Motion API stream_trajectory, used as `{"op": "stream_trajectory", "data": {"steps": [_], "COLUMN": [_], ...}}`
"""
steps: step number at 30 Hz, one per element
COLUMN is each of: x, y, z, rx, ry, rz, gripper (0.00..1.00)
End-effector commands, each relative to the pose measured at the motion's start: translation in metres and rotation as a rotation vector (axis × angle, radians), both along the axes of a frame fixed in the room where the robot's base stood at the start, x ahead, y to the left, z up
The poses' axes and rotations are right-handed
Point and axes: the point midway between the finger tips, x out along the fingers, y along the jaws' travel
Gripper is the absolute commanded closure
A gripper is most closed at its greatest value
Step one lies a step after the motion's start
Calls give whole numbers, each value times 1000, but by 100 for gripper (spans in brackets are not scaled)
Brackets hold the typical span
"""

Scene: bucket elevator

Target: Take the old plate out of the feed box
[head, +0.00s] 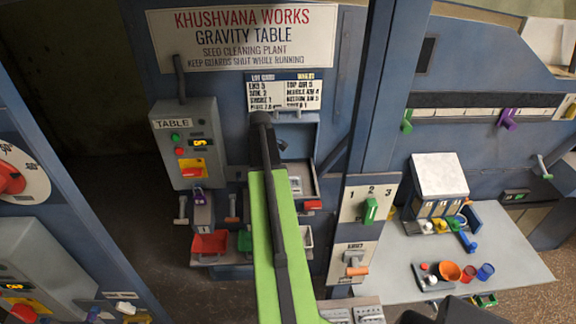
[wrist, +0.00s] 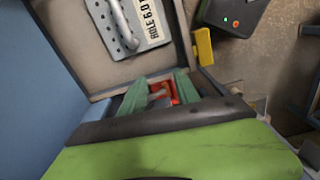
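A grey plate (wrist: 100,14) with a bar handle (wrist: 122,24), small holes and a white label ending in "6.0" lies inside a pale-walled box at the top of the wrist view. In the head view, the open grey feed box (head: 297,135) stands at the centre, partly behind my green arm. My gripper (wrist: 158,86) has its two green fingers apart, just below the box's near rim in the wrist view. They do not touch the plate. A red thing shows between them; I cannot tell whether it is close or farther below. My gripper is hidden in the head view.
A grey control box labelled "TABLE" (head: 185,145) stands left of the feed box. A red bin (head: 210,243) and a green bin (head: 245,241) sit below. A numbered lever panel (head: 352,210) and a worktable (head: 400,262) with cups are right. A yellow block (wrist: 204,47) sits beside the box.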

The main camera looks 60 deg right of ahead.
Motion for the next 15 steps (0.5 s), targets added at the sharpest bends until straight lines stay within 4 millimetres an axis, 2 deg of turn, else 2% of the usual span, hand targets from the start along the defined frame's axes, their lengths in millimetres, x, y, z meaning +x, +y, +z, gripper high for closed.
{"op": "stream_trajectory", "data": {"steps": [1, 4, 6, 10, 15], "x": [-22, -52, -62, -67, -66], "y": [-33, -65, -75, -78, -77], "z": [25, 33, 34, 31, 11], "rx": [0, 0, 0, 0, 0], "ry": [-1, -1, -1, 0, 0], "rz": [20, 68, 88, 98, 98], "gripper": [62, 62, 62, 62, 62]}}
